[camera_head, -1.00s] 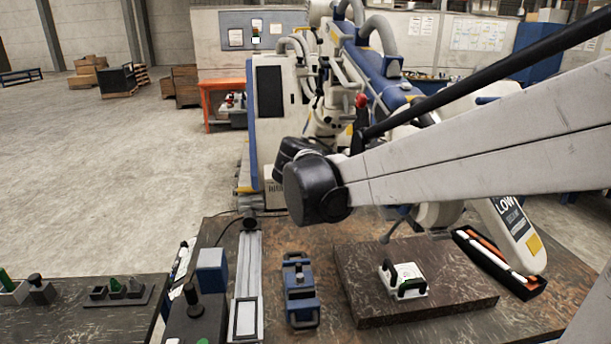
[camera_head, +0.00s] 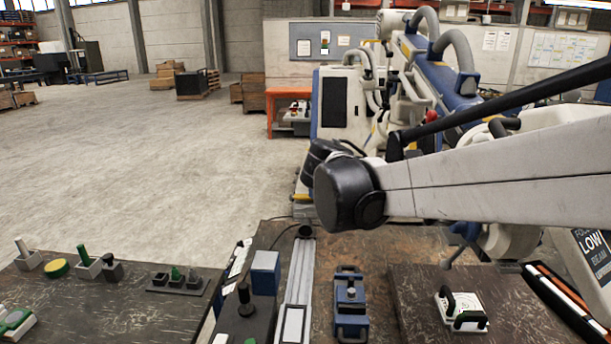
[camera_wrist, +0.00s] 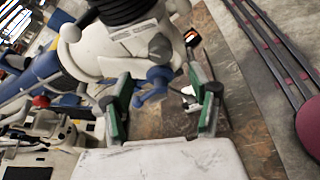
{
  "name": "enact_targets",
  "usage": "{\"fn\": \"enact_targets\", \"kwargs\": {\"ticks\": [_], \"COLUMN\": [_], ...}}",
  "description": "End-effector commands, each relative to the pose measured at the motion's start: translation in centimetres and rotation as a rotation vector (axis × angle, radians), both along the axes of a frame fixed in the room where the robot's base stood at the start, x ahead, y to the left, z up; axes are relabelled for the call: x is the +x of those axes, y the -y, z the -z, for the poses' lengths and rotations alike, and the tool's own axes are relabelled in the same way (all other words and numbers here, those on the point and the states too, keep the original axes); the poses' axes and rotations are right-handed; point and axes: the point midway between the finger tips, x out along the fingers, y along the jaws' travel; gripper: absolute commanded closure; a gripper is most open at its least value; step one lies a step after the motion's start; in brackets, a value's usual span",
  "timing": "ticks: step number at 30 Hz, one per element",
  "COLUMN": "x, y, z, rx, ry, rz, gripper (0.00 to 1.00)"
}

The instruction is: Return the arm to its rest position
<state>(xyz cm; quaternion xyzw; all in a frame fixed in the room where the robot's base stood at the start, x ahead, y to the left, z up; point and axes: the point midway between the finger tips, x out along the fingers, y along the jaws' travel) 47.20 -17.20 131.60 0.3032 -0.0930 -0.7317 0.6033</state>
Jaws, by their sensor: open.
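The microscope arm, a large white and blue machine (camera_head: 470,85) with hoses and joints, stands behind my own pale arm link in the head view. Its lower white part with the "LOW BEAM" label (camera_head: 592,250) shows at the right edge. In the wrist view its white head (camera_wrist: 125,45), with black bellows and blue knobs, is close beyond my gripper. My gripper (camera_wrist: 163,108) is open, with its two green-sided fingers apart and nothing clearly held between them. I cannot tell whether a finger touches the head. In the head view my gripper is not visible.
A brown table holds a blue clamp-like fixture (camera_head: 351,303), a rail (camera_head: 298,285) and a raised dark board (camera_head: 415,310) with a small white handled plate (camera_head: 462,308). A dark side table (camera_head: 100,310) bears several small blocks. The floor (camera_head: 180,150) at left is open.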

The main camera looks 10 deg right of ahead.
Motion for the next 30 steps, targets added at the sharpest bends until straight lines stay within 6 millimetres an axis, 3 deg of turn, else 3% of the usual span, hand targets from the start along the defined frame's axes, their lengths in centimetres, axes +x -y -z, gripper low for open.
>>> {"fn": "enact_targets", "kwargs": {"ticks": [5,11,21,30], "x": [-0.8,-3.2,-7.2,-9.6], "y": [0.0,-1.4,-7.8,-14.6], "z": [1.5,6.7,15.3,19.7], "rx": [0.062,0.29,0.772,1.177], "ry": [0.053,0.256,0.689,1.046], "rz": [-0.015,-0.038,0.068,0.307], "gripper": [0.44,0.44,0.44,0.44]}}
